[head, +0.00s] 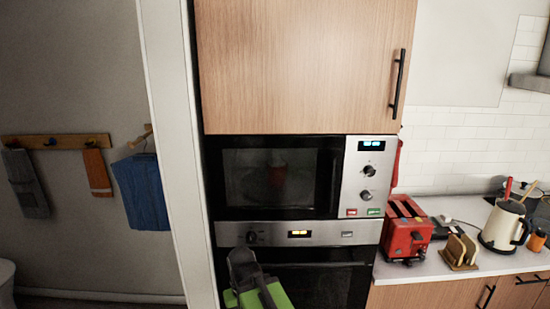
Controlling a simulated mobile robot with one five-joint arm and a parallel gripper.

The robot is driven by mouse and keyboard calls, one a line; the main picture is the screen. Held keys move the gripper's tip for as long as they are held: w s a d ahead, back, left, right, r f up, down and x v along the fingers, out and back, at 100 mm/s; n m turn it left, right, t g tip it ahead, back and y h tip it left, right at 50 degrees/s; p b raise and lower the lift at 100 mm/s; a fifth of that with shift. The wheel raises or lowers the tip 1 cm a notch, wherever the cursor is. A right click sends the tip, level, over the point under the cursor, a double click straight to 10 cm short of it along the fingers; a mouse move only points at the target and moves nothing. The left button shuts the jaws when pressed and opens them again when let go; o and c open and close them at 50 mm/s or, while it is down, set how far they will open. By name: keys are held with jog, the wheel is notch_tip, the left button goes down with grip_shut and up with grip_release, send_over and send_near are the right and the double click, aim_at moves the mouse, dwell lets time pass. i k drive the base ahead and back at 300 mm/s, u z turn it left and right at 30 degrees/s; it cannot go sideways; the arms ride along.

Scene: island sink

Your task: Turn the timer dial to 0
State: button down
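The microwave (282,178) is built into a tall cabinet, with its door shut. Its silver control panel (352,152) on the right carries a small display (371,145), an upper dial (369,170) and a lower dial (367,195). Which dial is the timer, and where each one points, is too small to read. My gripper (246,268), grey and green, is low in front of the oven, below and left of both dials and apart from them. I cannot tell whether its fingers are open or shut.
Below the microwave is an oven (320,283) with its own knob (251,238) and display. A red toaster (406,230), toast rack (460,250) and cream kettle (504,226) stand on the counter at right. A wooden cabinet door (300,65) is above. Towels hang at left.

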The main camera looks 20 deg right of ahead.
aim_at(369, 170)
jog(key=u, duration=0.3)
jog(key=k, duration=1)
jog(key=u, duration=1.25)
jog(key=i, duration=0.7)
jog(key=z, duration=0.15)
